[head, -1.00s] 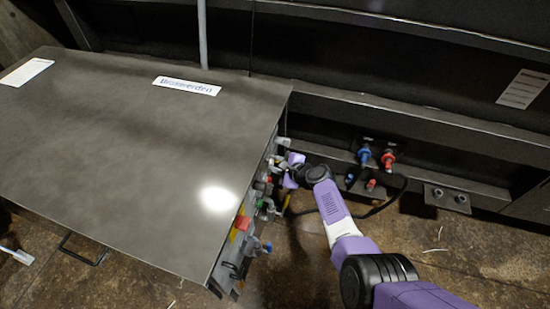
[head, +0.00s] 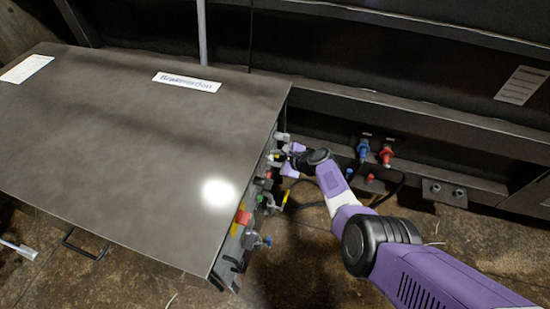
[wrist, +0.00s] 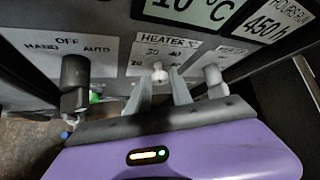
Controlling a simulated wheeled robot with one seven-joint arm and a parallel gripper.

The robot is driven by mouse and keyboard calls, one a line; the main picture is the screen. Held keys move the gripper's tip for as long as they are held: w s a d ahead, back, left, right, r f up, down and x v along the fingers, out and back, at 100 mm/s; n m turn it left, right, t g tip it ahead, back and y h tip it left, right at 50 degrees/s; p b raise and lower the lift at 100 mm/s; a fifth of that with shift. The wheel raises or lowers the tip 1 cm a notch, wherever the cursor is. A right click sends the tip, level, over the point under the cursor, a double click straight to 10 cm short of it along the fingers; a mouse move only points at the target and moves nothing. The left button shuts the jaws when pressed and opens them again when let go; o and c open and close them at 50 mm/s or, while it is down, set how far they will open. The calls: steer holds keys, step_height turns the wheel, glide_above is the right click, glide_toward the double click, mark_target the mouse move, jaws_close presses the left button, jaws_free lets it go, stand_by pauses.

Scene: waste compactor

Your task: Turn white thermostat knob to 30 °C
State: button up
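The small white thermostat knob (wrist: 158,73) sits on the white plate marked HEATER (wrist: 165,44) in the wrist view. Numbers including 20, 30 and 40 are partly legible around it; the knob's exact setting cannot be told. My gripper (wrist: 160,86) is open, with one finger on each side just below the knob. The fingers look apart from the knob, which lies around the gap between their tips. In the head view, my gripper (head: 291,166) is at the right side of the cabinet, and the knob cannot be made out.
A dark switch (wrist: 75,75) on the HAND/OFF/AUTO plate is left of the fingers, and a grey knob (wrist: 213,76) is right. A display (wrist: 185,10) reads 10 °C. The cabinet top (head: 130,140) overhangs the panel. Blue (head: 363,150) and red (head: 387,153) fittings are behind.

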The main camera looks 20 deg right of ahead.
steer(key=o, duration=0.3)
steer(key=shift+f, duration=0.1)
steer(key=shift+o, duration=0.2)
steer(key=p+v, duration=0.5)
steer(key=v, duration=0.3)
stand_by(0.4)
